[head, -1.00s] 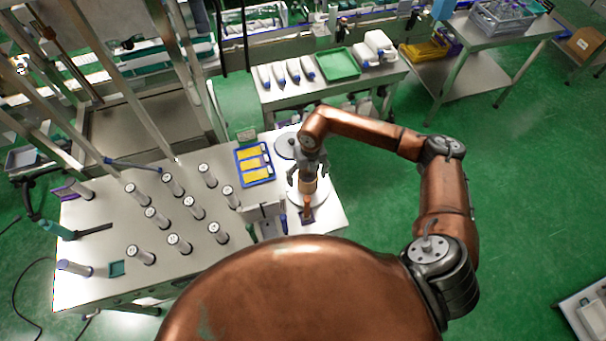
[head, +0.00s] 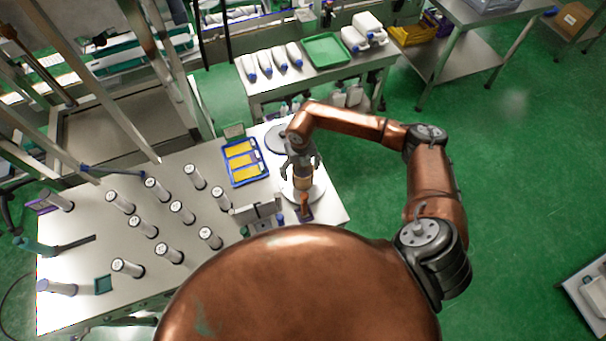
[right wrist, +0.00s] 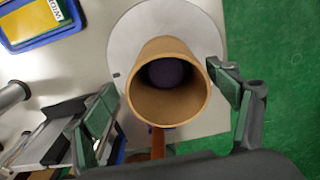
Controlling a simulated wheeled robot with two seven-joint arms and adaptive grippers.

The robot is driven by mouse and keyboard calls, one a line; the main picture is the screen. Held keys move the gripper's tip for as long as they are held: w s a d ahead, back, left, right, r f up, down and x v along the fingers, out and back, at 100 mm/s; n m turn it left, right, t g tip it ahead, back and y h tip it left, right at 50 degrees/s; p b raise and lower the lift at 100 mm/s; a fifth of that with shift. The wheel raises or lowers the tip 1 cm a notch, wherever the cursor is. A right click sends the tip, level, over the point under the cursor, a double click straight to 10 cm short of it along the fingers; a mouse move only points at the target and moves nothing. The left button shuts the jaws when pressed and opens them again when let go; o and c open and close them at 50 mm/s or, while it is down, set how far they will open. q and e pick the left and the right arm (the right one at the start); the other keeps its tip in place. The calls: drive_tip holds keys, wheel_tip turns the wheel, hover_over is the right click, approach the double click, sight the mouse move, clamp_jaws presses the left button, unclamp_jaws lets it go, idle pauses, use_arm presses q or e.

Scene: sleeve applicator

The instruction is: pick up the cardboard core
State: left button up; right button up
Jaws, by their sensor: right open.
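The cardboard core (right wrist: 172,112) is a brown hollow tube, standing upright on a round grey-white disc (right wrist: 130,42) in the right wrist view. A dark purple thing shows inside its bore. In the head view the core (head: 303,182) stands at the right end of the table, below my right gripper (head: 301,170). My right gripper is open; its green-padded fingers (right wrist: 168,100) stand on either side of the core in the right wrist view, with a gap showing on the right. My left gripper is not in view.
Several white cylinders (head: 157,189) stand on the table left of the core. A blue tray with yellow cards (head: 231,178) lies behind. A metal fixture (head: 256,214) stands close left of the core, and a brown-handled tool (head: 305,208) lies in front of it.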

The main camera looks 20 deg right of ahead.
sight(303, 176)
drive_tip(key=f, duration=0.1)
drive_tip(key=f+p, duration=0.1)
drive_tip(key=f, duration=0.3)
drive_tip(key=shift+s+d, duration=0.2)
drive_tip(key=shift+d, duration=0.15)
drive_tip(key=shift+c, duration=0.4)
drive_tip(key=c, duration=1.2)
drive_tip(key=shift+r, duration=0.1)
